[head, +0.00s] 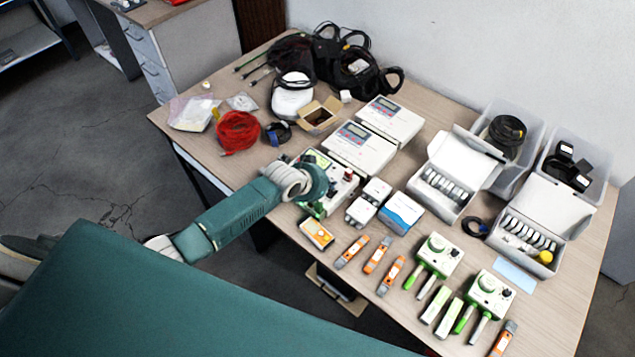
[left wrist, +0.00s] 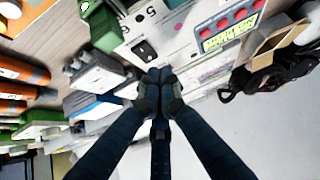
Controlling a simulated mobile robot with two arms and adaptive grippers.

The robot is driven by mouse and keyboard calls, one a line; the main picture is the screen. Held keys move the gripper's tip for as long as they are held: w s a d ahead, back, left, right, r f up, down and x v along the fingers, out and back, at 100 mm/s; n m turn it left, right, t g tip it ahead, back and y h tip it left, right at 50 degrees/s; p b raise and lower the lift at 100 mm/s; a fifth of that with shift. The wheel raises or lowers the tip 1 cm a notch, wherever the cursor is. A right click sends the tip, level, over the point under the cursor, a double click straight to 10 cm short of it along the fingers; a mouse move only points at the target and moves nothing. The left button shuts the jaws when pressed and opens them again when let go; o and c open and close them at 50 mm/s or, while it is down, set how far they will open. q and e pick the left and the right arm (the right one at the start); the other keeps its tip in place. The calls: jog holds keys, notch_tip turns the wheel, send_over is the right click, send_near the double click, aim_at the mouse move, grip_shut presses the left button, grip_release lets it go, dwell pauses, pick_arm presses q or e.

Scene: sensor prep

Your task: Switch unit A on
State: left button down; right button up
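My left gripper (left wrist: 160,88) shows in the left wrist view with its dark fingertips together and nothing visible between them. Its tips are just below a black rocker switch (left wrist: 145,50) on a white panel; I cannot tell whether they touch it. In the head view my left wrist is over a white unit with green corners (head: 343,187), hiding part of it. Two white units with displays, a nearer one (head: 358,150) and a farther one (head: 392,119), stand behind it. I cannot read which is unit A, or the switch's position. My right gripper is not in view.
An orange-and-white box (head: 317,233), a blue-and-white box (head: 401,213) and several orange testers (head: 377,254) lie nearby. Red cable (head: 237,131) and a small open carton (head: 318,116) lie at the left. White open boxes (head: 446,187) stand at the right.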

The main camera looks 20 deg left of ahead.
aim_at(327, 197)
pick_arm(q)
jog(key=r, duration=0.1)
jog(key=s+r+p, duration=0.1)
jog(key=r, duration=0.1)
jog(key=shift+a+p, duration=0.15)
jog(key=shift+p, duration=0.15)
jog(key=s+f+b+v, duration=0.1)
jog(key=b+v, duration=0.1)
jog(key=v, duration=0.7)
jog(key=shift+a, duration=0.25)
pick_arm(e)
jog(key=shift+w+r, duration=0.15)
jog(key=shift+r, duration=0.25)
pick_arm(q)
jog(key=shift+s, duration=0.15)
